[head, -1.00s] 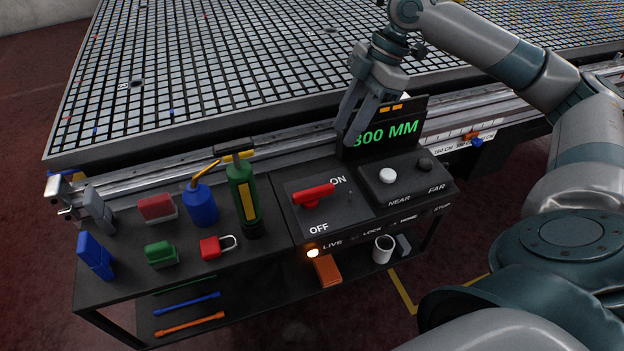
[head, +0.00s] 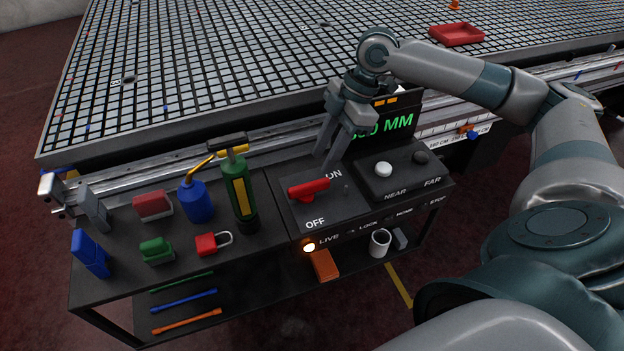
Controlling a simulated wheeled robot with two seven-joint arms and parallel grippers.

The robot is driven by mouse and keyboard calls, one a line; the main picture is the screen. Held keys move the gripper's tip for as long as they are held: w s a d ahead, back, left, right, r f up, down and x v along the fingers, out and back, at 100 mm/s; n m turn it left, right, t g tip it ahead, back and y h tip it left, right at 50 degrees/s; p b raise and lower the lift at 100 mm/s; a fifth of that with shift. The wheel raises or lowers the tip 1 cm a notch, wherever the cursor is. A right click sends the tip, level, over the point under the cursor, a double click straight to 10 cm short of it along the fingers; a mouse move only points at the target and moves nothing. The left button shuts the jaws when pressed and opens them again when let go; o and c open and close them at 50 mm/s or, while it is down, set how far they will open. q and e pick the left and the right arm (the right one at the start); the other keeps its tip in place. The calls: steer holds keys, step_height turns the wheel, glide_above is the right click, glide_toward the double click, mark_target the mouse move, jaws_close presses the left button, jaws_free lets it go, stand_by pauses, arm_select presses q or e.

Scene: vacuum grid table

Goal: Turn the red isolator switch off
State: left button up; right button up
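The red isolator switch (head: 309,189) sits on a dark panel (head: 288,208) on the cart top. Its handle lies roughly level, between the word ON behind it and OFF in front. One finger partly covers the display and comes close to the ON label. I cannot tell any contact with the handle. My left gripper is out of view.
A display (head: 392,125) and a box with white (head: 383,169) and dark knobs stand right of the switch. The grid table (head: 200,80) lies behind.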

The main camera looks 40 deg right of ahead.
mark_target(310, 184)
steer(key=x, duration=0.8)
steer(key=shift+f, duration=0.15)
jaws_close()
